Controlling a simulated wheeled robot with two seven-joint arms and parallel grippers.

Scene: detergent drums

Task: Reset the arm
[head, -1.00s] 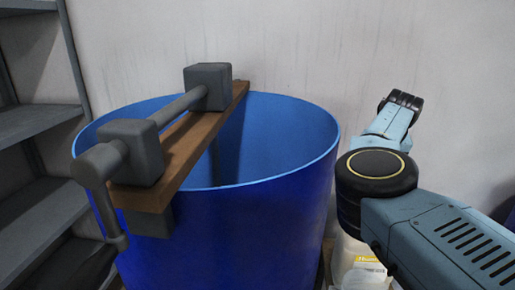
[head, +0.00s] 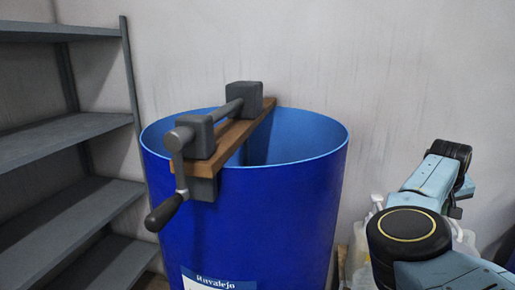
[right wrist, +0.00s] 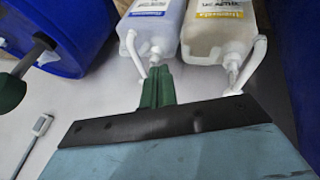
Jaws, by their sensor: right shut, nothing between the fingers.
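My right arm (head: 438,180) shows at the right of the head view, beside the blue drum and clear of it. Its fingers are not clearly seen there. In the right wrist view my right gripper (right wrist: 156,80) shows as green fingers shut together, with nothing between them. The fingers appear in front of two bottles, a bluish one (right wrist: 152,40) and a whitish one (right wrist: 212,42), with white spouts. I cannot tell how near they are. My left gripper is in no view.
An open blue drum (head: 250,210) stands mid-view. A wooden board (head: 245,132) with a grey crank and a dark handle (head: 165,212) lies across its rim. Grey shelves (head: 70,133) stand at the left. Pale jugs (head: 465,243) stand low beyond my right arm.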

